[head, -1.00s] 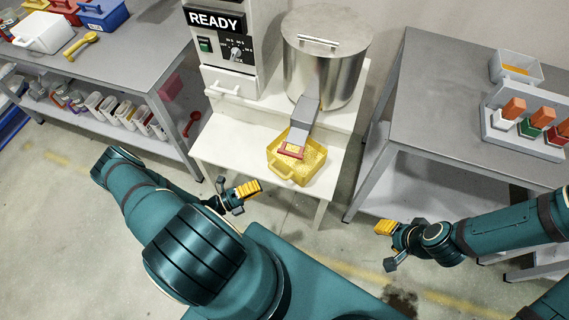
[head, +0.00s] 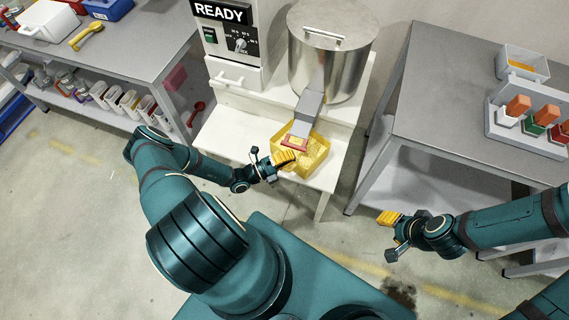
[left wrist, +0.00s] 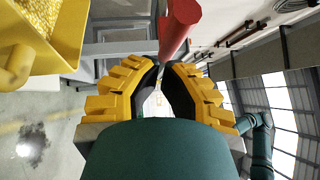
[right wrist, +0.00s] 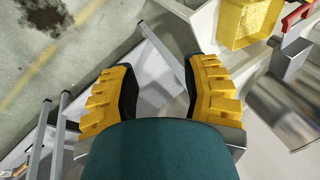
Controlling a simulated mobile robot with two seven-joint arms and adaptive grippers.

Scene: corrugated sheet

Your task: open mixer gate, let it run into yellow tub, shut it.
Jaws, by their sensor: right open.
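The steel mixer drum (head: 322,65) stands on a white stand, and its grey chute (head: 308,112) slopes down over the yellow tub (head: 316,158). A red handle (head: 294,143) is at the chute's lower end; it shows as a red bar in the left wrist view (left wrist: 178,28). The tub holds yellow granules, seen in the left wrist view. My left gripper (head: 285,159) is beside the tub's near left edge, just below the red handle. Its fingertips are close together at the bar; whether they clasp it is unclear. My right gripper (head: 388,225) is open and empty, away from the stand.
The control panel (head: 233,35) reads READY. A grey table (head: 440,100) at right carries a bin (head: 522,65) and a rack with coloured blocks (head: 525,125). A left table (head: 130,55) holds tubs and a yellow scoop (head: 88,34). Floor between is free.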

